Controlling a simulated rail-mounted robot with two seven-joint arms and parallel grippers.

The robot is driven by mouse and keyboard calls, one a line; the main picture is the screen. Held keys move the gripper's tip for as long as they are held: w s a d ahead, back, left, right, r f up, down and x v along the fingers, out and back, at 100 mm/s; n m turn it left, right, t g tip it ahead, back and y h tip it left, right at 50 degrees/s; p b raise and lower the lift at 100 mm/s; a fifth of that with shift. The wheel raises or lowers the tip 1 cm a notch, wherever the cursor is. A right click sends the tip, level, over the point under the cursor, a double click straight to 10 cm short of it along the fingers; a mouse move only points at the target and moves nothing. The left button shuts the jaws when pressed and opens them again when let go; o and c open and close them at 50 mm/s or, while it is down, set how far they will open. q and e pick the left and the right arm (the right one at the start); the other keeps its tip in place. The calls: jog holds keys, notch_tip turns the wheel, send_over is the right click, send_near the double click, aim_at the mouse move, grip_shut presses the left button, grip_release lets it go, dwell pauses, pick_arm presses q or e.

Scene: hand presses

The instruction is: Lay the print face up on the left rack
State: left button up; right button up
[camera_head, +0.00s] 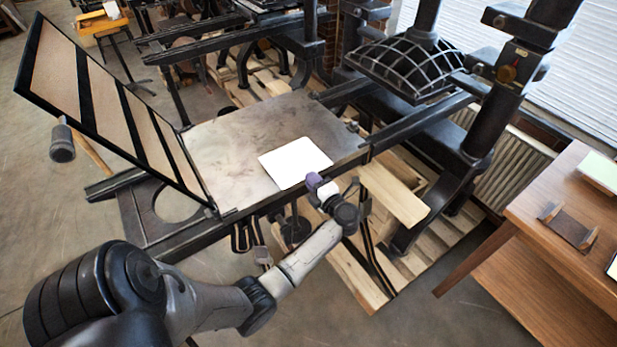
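A blank white sheet (296,160), which looks like the print, lies flat on the metal bed (225,145) of the hand press, near its front edge. No printing shows on its upper side. My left gripper (318,184) is at the sheet's front edge, with a purple part close to the paper. Its fingertips are too small and hidden to show whether they touch or grip the sheet. A small dark holder with light wooden ends (569,228) lies on the wooden table at right. I cannot tell whether it is the left rack. My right gripper is out of view.
The wooden table (540,205) also bears a pale sheet or stack (600,172) and a dark-edged item cut off at the right edge. The press's hinged frame (100,100) stands open at left. The black platen (405,65) and its upright stand behind right.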

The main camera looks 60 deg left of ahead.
aim_at(308, 170)
pick_arm(q)
jog(key=shift+s+a, duration=0.1)
jog(key=shift+a, duration=1.1)
grip_shut()
notch_tip(308, 170, up, 3)
jog(key=p, duration=0.3)
jog(key=shift+r, duration=0.1)
